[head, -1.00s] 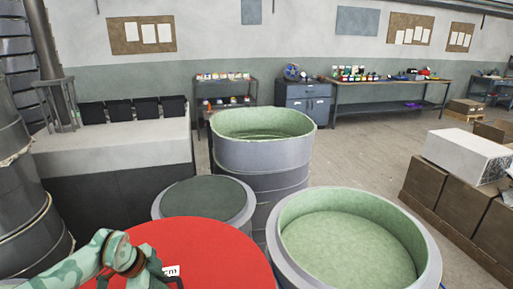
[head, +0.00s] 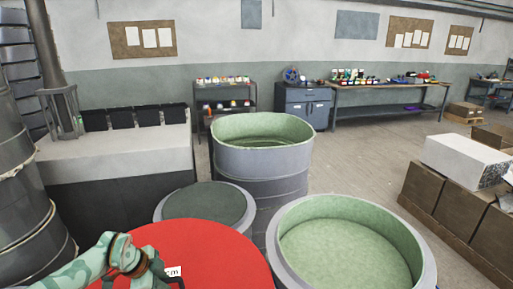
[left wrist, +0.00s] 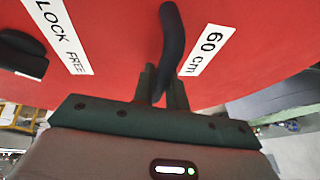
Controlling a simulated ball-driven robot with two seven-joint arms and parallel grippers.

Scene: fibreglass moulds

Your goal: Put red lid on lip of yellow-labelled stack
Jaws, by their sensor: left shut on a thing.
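The large round red lid (head: 215,245) is at the bottom of the head view, partly cut off. My left gripper (left wrist: 160,88) is shut on its dark curved handle (left wrist: 172,35); the left wrist view shows white labels reading "LOCK FREE" and "60 cm". In the head view my left gripper (head: 150,274) is over the lid's near part. Three round grey stacks stand beyond: a tall one with an open green inside (head: 262,165), a lower one with a dark top (head: 207,203), and a wide open one at right (head: 350,245). I see no yellow label. My right gripper is out of view.
A pale bench (head: 115,155) with black bins stands at left, beside dark stacked drums (head: 20,200). Brown boxes (head: 440,205) and a white box line the right. Shelves and a worktable (head: 390,86) stand at the back wall. Open floor lies at centre right.

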